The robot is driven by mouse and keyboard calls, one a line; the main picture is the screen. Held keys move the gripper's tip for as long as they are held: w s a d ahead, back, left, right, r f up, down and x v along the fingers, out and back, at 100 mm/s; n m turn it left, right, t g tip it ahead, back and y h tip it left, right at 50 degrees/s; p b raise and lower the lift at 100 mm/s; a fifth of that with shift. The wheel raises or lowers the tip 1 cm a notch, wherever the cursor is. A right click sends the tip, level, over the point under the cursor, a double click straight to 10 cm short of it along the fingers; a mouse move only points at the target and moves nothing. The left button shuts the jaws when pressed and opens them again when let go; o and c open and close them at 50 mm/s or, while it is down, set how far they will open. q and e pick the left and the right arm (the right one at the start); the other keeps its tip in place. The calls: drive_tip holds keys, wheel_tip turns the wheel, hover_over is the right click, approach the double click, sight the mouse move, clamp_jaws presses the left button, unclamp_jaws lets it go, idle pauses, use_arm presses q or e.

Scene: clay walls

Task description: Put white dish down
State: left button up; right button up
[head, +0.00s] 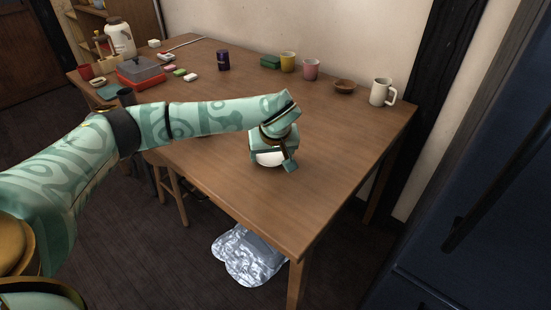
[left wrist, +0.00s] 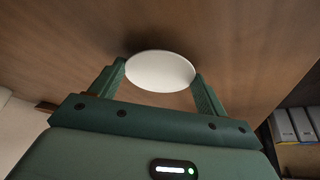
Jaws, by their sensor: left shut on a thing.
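The white dish (head: 268,158) is at my left gripper (head: 289,165), over the near part of the wooden table (head: 330,135). In the left wrist view the dish (left wrist: 160,72) is a plain white oval between the two green fingers of my left gripper (left wrist: 160,85). The gripper is shut on the dish. The wrist hides part of the dish in the head view. A dark shadow lies by the dish on the wood; I cannot tell whether it touches the table. My right gripper is not in view.
A white mug (head: 381,92), a brown bowl (head: 344,86), a pink cup (head: 310,69) and a yellow cup (head: 288,62) stand along the back. A grey-lidded red box (head: 140,73) is far left. Wood around the dish is clear. A stool (head: 172,185) stands below.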

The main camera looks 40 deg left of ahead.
use_arm(q)
drive_tip(key=shift+f, duration=0.3)
drive_tip(key=shift+c, duration=0.4)
drive_tip(key=shift+r, duration=0.25)
drive_tip(key=o, duration=1.1)
drive_tip(key=shift+f, duration=0.15)
drive_tip(key=shift+c, duration=0.2)
drive_tip(key=shift+r, duration=0.3)
drive_tip(key=p+v, duration=0.7)
drive_tip(key=v, duration=0.4)
drive_tip(key=shift+r, duration=0.35)
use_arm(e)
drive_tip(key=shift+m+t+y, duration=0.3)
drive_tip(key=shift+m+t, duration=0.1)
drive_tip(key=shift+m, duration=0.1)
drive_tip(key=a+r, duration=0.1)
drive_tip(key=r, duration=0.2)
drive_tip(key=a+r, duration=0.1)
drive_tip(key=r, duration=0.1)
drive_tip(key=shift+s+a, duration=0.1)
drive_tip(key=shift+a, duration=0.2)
use_arm(q)
drive_tip(key=shift+s+d, duration=0.15)
